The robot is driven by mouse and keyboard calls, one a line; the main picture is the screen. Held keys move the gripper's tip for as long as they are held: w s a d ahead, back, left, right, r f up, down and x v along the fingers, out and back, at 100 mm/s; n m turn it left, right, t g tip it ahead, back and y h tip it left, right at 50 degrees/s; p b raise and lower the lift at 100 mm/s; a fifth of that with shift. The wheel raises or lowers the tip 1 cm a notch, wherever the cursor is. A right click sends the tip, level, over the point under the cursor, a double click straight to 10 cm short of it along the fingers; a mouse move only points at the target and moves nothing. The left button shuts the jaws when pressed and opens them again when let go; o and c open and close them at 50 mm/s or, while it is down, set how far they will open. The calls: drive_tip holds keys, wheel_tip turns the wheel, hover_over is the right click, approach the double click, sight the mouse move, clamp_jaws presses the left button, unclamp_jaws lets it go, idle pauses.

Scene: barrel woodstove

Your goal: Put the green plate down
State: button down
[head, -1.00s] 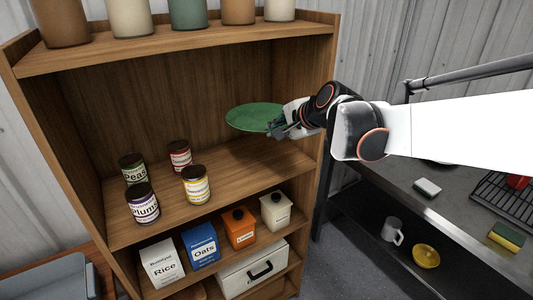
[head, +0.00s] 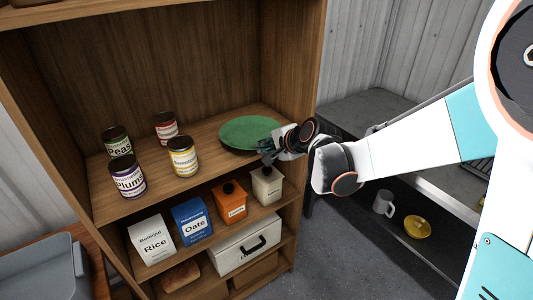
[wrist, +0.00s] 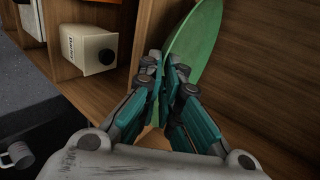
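The green plate (head: 247,132) is at the right end of the middle shelf (head: 215,152), lying close to flat. I cannot tell whether it touches the board or is just above it. My gripper (head: 271,147) is at the plate's front right edge. In the wrist view the gripper's fingers (wrist: 168,72) are closed on the rim of the plate (wrist: 200,45). The rest of the plate reaches away from the fingers over the shelf board.
Several labelled jars, including Plum (head: 127,177) and a yellow-labelled one (head: 183,157), stand to the left on the same shelf. Boxes and canisters, such as Oats (head: 193,221) and a cream canister (head: 267,186), stand on the shelf below. The shelf's right side wall (head: 300,90) is close to my gripper.

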wheel_tip(320, 180, down, 2)
drive_tip(key=shift+f, duration=0.25)
drive_tip(key=c, duration=1.8)
unclamp_jaws()
